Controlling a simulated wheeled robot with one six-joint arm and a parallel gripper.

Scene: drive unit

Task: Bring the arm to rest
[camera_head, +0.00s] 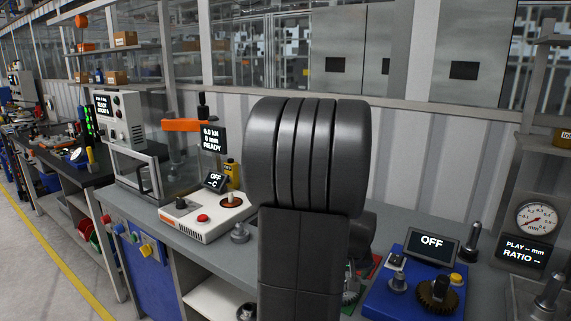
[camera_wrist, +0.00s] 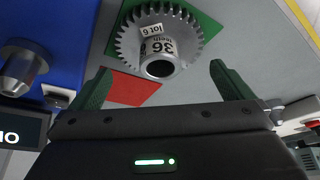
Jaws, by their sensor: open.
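My gripper (camera_wrist: 160,68) shows in the wrist view with its two dark green fingers spread wide and nothing between them. A grey metal gear (camera_wrist: 185,38) labelled "36 teeth lot 6" lies on a green square (camera_wrist: 207,33) just beyond the fingertips, apart from them. My black arm (camera_head: 305,160) rises through the middle of the head view, bent at a thick joint. It hides my gripper and part of the bench there.
A red square (camera_wrist: 130,90) lies near the gear. A blue unit (camera_head: 385,300) with an "OFF" display (camera_head: 431,242) and a brown gear (camera_head: 437,294) stands right of my arm. A white heater-like unit (camera_head: 205,217) and a press display (camera_head: 213,138) stand left. A dial gauge (camera_head: 537,219) is far right.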

